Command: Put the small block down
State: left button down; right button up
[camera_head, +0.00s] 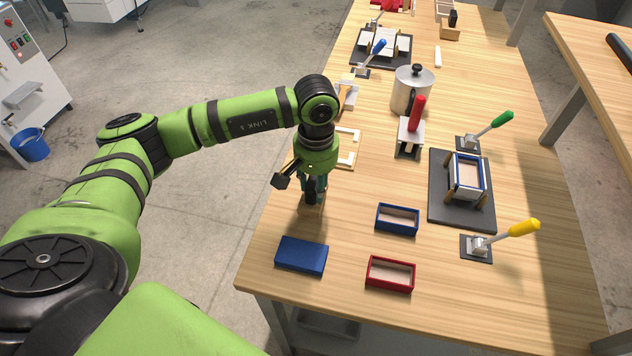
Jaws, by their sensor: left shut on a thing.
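My left arm reaches in from the left, and its gripper (314,197) points down over the near left part of the wooden table. It is shut on a small tan block (310,207), of which only a little shows below the fingers. The rest is hidden by the gripper. I cannot tell whether the block touches the table. My right gripper is not in view.
A blue slab (302,256), a blue-rimmed box (397,219) and a red-rimmed box (390,274) lie nearby. A box former on a dark plate (447,205) stands right, between green (488,128) and yellow (512,234) lever clamps. A metal pot (411,92) stands behind.

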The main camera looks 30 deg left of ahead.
pick_arm(q)
jog(key=shift+f, duration=0.95)
jog(key=c, duration=0.8)
grip_release()
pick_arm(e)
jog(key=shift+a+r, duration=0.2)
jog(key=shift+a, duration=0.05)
pick_arm(q)
jog(key=shift+r, duration=0.1)
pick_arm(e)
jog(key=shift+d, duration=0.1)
